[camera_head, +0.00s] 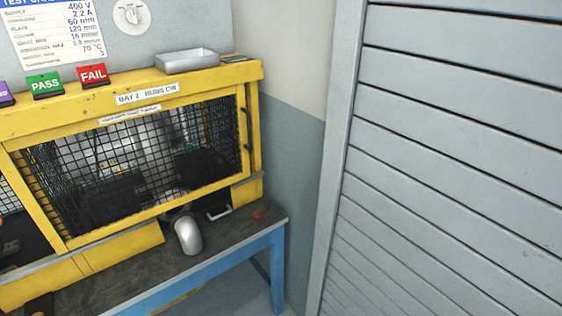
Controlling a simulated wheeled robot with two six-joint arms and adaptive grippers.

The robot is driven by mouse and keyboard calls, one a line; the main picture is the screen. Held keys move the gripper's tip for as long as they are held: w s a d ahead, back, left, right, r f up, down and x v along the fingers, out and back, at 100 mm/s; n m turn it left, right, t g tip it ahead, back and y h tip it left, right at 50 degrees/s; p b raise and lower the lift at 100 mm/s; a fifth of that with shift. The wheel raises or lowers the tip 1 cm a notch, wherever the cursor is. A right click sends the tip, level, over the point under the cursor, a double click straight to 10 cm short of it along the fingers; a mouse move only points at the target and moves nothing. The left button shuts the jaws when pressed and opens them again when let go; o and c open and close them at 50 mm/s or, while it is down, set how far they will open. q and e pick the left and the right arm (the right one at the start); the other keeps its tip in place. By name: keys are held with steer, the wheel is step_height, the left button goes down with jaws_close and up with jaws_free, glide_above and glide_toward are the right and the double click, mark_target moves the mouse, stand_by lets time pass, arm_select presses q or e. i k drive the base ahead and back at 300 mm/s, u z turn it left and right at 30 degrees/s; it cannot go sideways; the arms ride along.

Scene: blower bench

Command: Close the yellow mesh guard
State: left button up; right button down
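The yellow mesh guard (140,160) is a yellow-framed panel of dark wire mesh on the front of the yellow enclosure (225,80). Dark fittings (246,130) sit along its right side. Dark equipment shows dimly behind the mesh. I cannot tell from this angle whether the guard is fully shut or slightly ajar.
A metal tray (187,60) and PASS (44,85) and FAIL (92,75) signs stand on the enclosure. A slatted grey shutter (450,150) fills the right.

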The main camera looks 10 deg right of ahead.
mark_target(8, 167)
steer(key=u, duration=0.3)
steer(key=i, duration=0.85)
steer(key=u, duration=0.65)
